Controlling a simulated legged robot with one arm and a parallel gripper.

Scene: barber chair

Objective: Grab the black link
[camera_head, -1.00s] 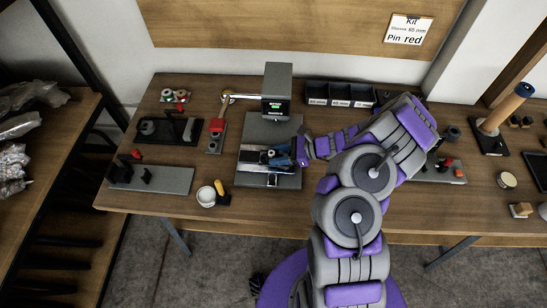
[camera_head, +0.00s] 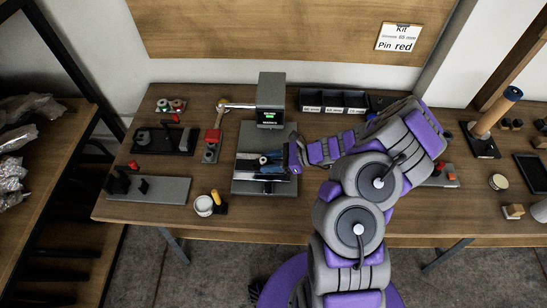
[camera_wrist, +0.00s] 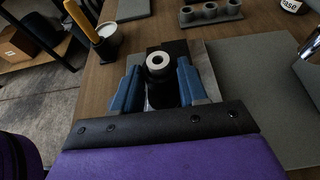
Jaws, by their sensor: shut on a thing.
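My gripper (camera_head: 268,160) is low over the grey base plate of the press (camera_head: 271,100) in the head view. In the wrist view, its two blue fingers (camera_wrist: 158,92) are shut on a black piece, which looks like the black link (camera_wrist: 163,94). A pale ring with a dark hole (camera_wrist: 158,62) sits at the top of the black piece. The link's lower part is hidden between the fingers. In the head view the link is too small and covered to make out clearly. Whether it touches the plate, I cannot tell.
A grey fixture block (camera_head: 155,189) and a black tray (camera_head: 165,141) lie on the left. A white cup (camera_head: 204,205) stands near the front edge, beside a yellow-handled tool (camera_head: 217,202). Labelled black bins (camera_head: 333,101) stand behind, right of the press. A wooden post (camera_head: 495,112) rises on the right.

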